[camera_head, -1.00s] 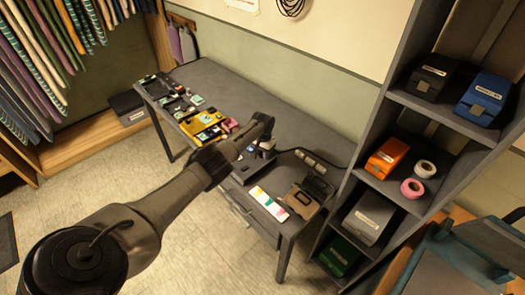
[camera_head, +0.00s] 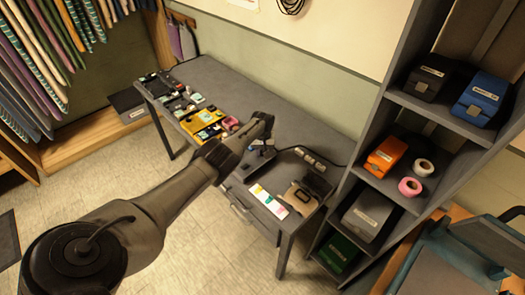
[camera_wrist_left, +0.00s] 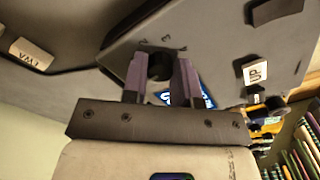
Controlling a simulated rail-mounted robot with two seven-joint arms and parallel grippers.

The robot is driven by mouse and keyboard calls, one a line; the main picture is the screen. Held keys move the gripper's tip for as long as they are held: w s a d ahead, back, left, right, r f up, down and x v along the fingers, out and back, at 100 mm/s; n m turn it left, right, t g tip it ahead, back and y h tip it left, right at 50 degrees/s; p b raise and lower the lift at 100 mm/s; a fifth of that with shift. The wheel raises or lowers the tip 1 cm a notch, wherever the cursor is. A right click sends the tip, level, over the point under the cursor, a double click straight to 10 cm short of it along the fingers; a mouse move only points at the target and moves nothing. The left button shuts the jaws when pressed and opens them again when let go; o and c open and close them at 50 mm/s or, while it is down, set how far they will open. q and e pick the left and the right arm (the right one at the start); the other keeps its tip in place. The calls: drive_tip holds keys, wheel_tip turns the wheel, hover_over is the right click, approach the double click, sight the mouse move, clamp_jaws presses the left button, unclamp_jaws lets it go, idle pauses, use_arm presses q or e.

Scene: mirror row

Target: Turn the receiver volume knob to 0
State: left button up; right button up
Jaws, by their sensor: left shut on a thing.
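In the left wrist view, a dark round knob (camera_wrist_left: 160,66) sits between the two fingers of my left gripper (camera_wrist_left: 160,72), which is shut on it. The knob is on a grey panel (camera_wrist_left: 225,50), which I take to be the receiver, with a white "UP" label and a blue-and-white sticker partly hidden behind the fingers. My right gripper is not in view.
Small gadgets and a yellow tray (camera_head: 203,121) crowd the desk's left part. A colour-striped white card (camera_head: 268,200) and a tan-and-dark device (camera_head: 303,198) lie at its right end. A tall shelf (camera_head: 365,120) with boxes stands close on the right. Hanging ties are at left.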

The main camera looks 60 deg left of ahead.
sight(262, 152)
use_arm(q)
drive_tip(key=shift+r, duration=0.1)
drive_tip(key=o, duration=0.9)
wheel_tip(262, 152, up, 6)
drive_tip(key=p, duration=0.4)
drive_tip(key=shift+r, duration=0.1)
drive_tip(key=shift+r+p, duration=0.55)
drive_tip(key=shift+r, duration=3.2)
